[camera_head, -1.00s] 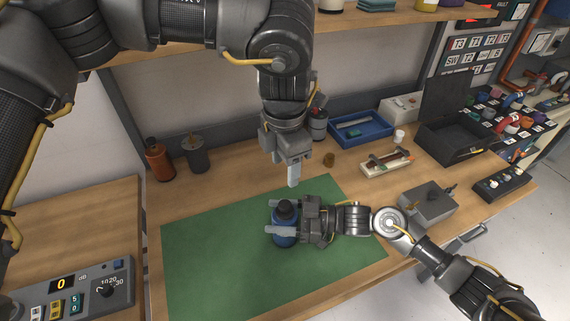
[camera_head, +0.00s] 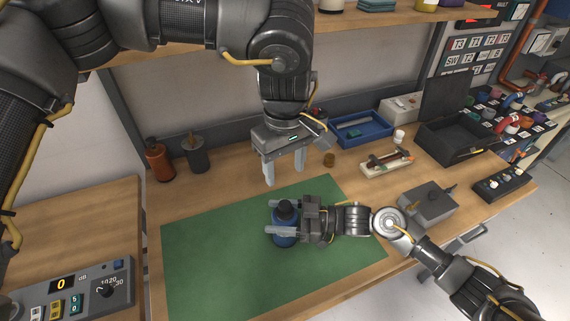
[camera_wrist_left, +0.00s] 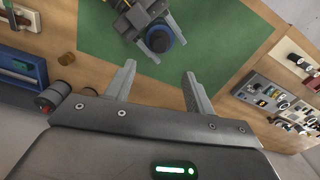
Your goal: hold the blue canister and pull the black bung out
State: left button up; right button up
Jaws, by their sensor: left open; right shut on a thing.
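The blue canister (camera_head: 284,241) stands upright on the green mat (camera_head: 215,265). Its black bung (camera_head: 285,208) sits in its top. My right gripper (camera_head: 281,217) is shut around the canister from the right, one finger on each side. My left gripper (camera_head: 284,180) is open and empty, fingers pointing down, above and behind the canister. In the left wrist view the left gripper's two fingers (camera_wrist_left: 157,85) are spread wide, and the canister (camera_wrist_left: 172,25) with the black bung (camera_wrist_left: 159,41) lies beyond them, apart from both fingertips.
An orange canister (camera_head: 159,162) and a dark grey canister (camera_head: 196,156) stand at the back left. A blue tray (camera_head: 362,131), a small brown bung (camera_head: 329,159) and a grey box (camera_head: 428,204) are to the right. The mat's left part is clear.

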aim_at(285, 204)
pick_arm(q)
notch_tip(285, 204, down, 12)
jog(key=shift+r, duration=0.1)
dwell(0.4)
grip_shut()
dwell(0.3)
jog(key=shift+r, duration=0.2)
dwell(0.6)
jog(key=shift+r, duration=0.95)
jog(key=shift+r, duration=2)
pick_arm(e)
jog(key=o, duration=1.4)
